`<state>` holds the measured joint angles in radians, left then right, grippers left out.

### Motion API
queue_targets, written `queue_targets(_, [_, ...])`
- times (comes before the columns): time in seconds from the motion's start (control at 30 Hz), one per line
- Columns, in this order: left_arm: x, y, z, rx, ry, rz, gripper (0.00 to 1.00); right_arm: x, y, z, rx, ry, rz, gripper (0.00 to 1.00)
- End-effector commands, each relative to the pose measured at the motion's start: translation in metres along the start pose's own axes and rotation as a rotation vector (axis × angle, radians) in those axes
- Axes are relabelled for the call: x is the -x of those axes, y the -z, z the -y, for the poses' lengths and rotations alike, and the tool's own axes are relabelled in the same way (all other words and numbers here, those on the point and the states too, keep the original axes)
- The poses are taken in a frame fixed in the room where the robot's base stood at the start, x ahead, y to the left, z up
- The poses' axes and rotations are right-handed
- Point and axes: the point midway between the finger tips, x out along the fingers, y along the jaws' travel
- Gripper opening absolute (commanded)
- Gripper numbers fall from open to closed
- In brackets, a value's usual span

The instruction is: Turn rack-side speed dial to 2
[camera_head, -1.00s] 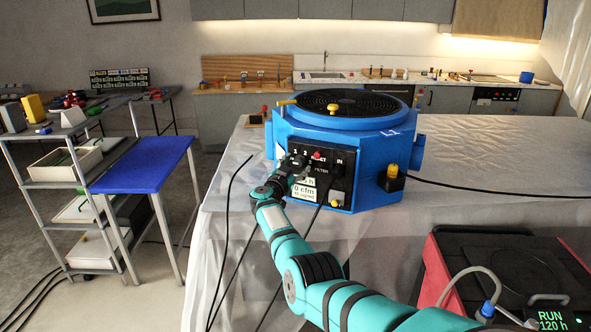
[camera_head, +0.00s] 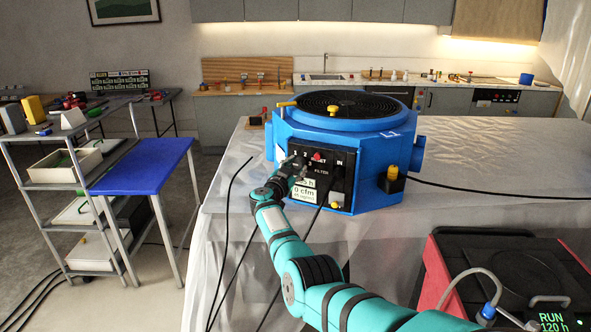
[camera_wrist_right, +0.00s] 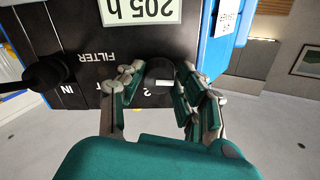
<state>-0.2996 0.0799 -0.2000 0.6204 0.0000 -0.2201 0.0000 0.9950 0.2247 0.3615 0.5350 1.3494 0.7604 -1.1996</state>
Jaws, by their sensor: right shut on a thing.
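The blue drying machine (camera_head: 380,184) stands on the covered table. Its black control panel (camera_head: 340,178) faces me. The speed dial (camera_wrist_right: 160,72) is a dark round knob with a white mark, seen between my right fingers in the right wrist view, where the panel appears upside down. A "2" is printed on the panel near it. My right gripper (camera_head: 292,170) is at the panel's left part, and its fingers (camera_wrist_right: 158,82) are shut on the dial from both sides. In the head view the gripper hides the dial. My left gripper is not in view.
A black cable (camera_wrist_right: 36,76) plugs into the panel at the "IN" socket. A red button (camera_head: 317,155) and a display label (camera_head: 303,194) sit close to the gripper. A yellow-topped box (camera_head: 391,178) is on the machine's right side. A red unit (camera_head: 500,270) stands at front right.

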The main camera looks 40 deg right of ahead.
Motion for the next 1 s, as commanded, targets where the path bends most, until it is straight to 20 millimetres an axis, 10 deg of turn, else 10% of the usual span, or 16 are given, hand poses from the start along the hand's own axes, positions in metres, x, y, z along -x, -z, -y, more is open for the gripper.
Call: queue_targets(1.0, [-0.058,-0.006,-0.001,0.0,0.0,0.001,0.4,0.001,-0.003,0.003,-0.9,-0.001,0.001,0.02])
